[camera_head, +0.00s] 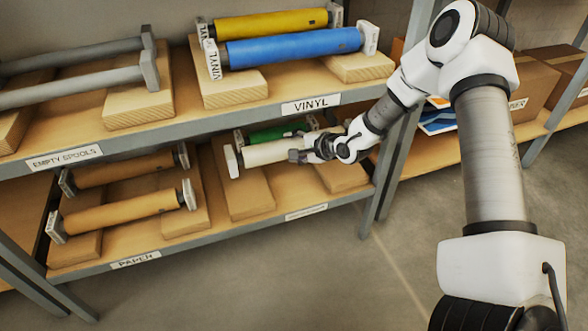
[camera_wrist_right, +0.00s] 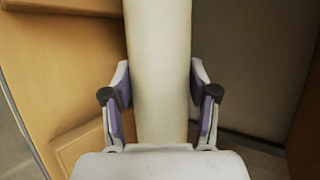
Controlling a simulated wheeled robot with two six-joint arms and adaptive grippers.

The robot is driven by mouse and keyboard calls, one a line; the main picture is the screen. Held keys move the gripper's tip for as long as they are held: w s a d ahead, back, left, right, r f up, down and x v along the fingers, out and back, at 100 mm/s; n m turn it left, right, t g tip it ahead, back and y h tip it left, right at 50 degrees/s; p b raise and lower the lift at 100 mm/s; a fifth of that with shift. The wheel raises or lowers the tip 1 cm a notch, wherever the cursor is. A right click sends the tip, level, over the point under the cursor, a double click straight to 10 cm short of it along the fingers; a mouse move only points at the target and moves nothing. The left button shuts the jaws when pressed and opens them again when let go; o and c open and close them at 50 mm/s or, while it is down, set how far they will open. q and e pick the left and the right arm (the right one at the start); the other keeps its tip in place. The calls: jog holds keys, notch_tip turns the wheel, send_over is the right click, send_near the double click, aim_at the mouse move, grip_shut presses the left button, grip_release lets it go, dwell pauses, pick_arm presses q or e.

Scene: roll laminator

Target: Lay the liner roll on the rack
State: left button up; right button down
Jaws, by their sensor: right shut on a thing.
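The liner roll (camera_head: 270,152) is cream-white with white end plates. It lies at the lower-right bay of the rack (camera_head: 350,203), over or on the wooden cradle blocks (camera_head: 247,200); I cannot tell if it rests on them. My right gripper (camera_head: 308,152) reaches in from the right and is shut on the roll near its right part. In the right wrist view the pale roll (camera_wrist_right: 158,70) runs between the two fingers (camera_wrist_right: 160,100), one on each side. My left gripper is not in view.
A green roll (camera_head: 275,133) lies just behind the liner roll. Brown paper rolls (camera_head: 120,212) lie in the bay to the left. Yellow (camera_head: 270,24) and blue (camera_head: 290,47) vinyl rolls sit on the shelf above, whose edge (camera_head: 270,108) hangs over my gripper. A rack post (camera_head: 395,170) stands close to my right arm.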

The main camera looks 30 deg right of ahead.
notch_tip(320, 180, down, 8)
jog(key=b, duration=0.4)
jog(key=shift+r, duration=0.2)
jog(key=shift+c, duration=1.5)
grip_release()
